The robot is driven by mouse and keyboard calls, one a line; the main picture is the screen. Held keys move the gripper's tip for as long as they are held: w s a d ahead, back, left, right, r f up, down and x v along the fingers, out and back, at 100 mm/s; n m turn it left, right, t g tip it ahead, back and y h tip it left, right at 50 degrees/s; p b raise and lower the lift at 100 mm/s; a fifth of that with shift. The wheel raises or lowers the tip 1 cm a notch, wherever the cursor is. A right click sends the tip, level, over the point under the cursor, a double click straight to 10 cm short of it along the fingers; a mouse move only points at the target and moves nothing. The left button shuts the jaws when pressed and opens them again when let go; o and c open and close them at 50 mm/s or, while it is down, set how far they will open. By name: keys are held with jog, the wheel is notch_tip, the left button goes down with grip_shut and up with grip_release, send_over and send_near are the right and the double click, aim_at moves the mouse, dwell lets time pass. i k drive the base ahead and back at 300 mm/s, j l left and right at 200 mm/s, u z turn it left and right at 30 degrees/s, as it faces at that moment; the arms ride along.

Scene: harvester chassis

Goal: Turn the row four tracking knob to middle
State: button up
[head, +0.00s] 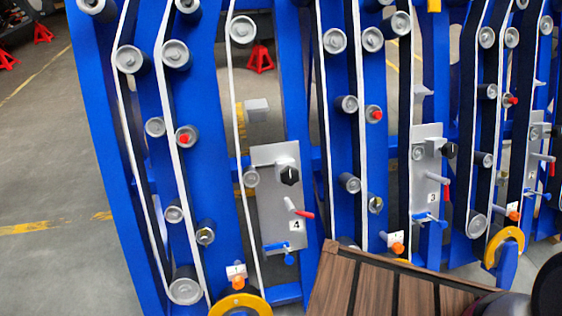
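The row four panel (270,207) is a grey metal plate on the blue frame, left of centre, with a white label reading 4 (296,226). A black knob (289,175) sits on its upper right part; its exact pointer setting is too small to read. Below the knob is a red-tipped lever (301,210), and a blue handle (280,247) is at the panel's bottom. Nothing touches the knob. My gripper is not in view.
A similar row 3 panel (425,180) with its own black knob (448,149) stands to the right. Rollers with white belts run along the blue frames. Yellow rings (240,306) stick out low. Brown slats and dark rounded parts, apparently mine, fill the lower right.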

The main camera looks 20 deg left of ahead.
aim_at(238, 282)
jog(key=k+l+u, duration=0.15)
jog(key=k, duration=0.3)
jog(key=l+u, duration=0.1)
jog(key=u, duration=1.3)
